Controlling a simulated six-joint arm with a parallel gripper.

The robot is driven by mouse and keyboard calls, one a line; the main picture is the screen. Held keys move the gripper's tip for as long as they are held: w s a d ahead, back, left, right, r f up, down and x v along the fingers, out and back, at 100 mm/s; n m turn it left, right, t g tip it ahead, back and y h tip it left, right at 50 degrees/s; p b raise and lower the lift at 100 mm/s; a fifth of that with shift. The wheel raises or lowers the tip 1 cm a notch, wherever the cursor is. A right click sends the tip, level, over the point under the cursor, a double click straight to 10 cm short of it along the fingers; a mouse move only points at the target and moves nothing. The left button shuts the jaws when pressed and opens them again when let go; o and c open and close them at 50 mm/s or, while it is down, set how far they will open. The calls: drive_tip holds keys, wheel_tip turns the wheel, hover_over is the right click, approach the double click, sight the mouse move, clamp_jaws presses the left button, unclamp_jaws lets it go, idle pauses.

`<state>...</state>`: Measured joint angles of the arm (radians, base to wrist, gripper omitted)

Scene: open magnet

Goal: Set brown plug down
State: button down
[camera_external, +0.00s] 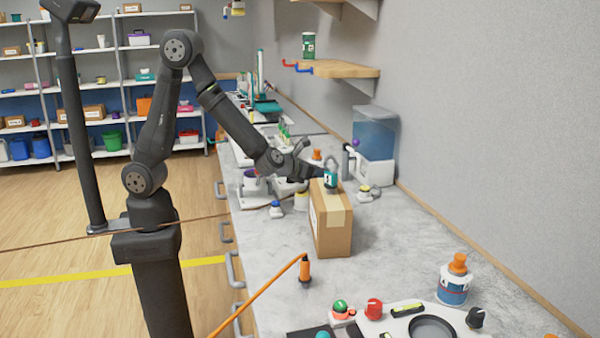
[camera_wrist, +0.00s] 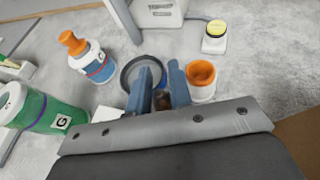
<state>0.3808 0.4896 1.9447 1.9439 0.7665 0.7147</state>
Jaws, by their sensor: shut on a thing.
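My gripper (camera_external: 321,174) reaches over the bench just behind the cardboard box in the external view. In the wrist view its two blue-grey fingers (camera_wrist: 161,92) are closed on the brown plug (camera_wrist: 163,102). Only a small brown patch of the plug shows between the fingers. The plug cannot be made out in the external view, where the box and my arm screen that spot. Beyond the fingers is grey bench top; the wrist view does not show clearly whether the plug touches it.
A black ring (camera_wrist: 130,72) and an orange-topped white cup (camera_wrist: 201,80) flank the fingers. A white-blue bottle (camera_wrist: 98,66) and green can (camera_wrist: 40,110) are left. The cardboard box (camera_external: 333,228) stands close. Bare bench (camera_external: 380,250) lies right of it.

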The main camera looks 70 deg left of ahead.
drive_tip(key=s+d+r, duration=0.7)
drive_tip(key=d+r, duration=0.2)
wheel_tip(320, 180, up, 18)
drive_tip(key=s+d+m+h, duration=0.1)
drive_tip(key=d+m+h, duration=0.85)
drive_tip(key=d, duration=3.45)
wheel_tip(320, 180, down, 18)
drive_tip(key=shift+n+h, duration=0.25)
drive_tip(key=shift+h, duration=0.3)
drive_tip(key=shift+w+a+f, duration=0.45)
drive_tip(key=shift+w+f, duration=1.35)
drive_tip(key=shift+f, duration=0.05)
drive_tip(key=shift+w+a+f, duration=0.45)
drive_tip(key=shift+w+f, duration=1.4)
drive_tip(key=shift+f, duration=0.05)
drive_tip(key=shift+w+a+f, duration=0.45)
drive_tip(key=shift+w+f, duration=1.35)
drive_tip(key=shift+f, duration=0.05)
drive_tip(key=shift+f, duration=0.2)
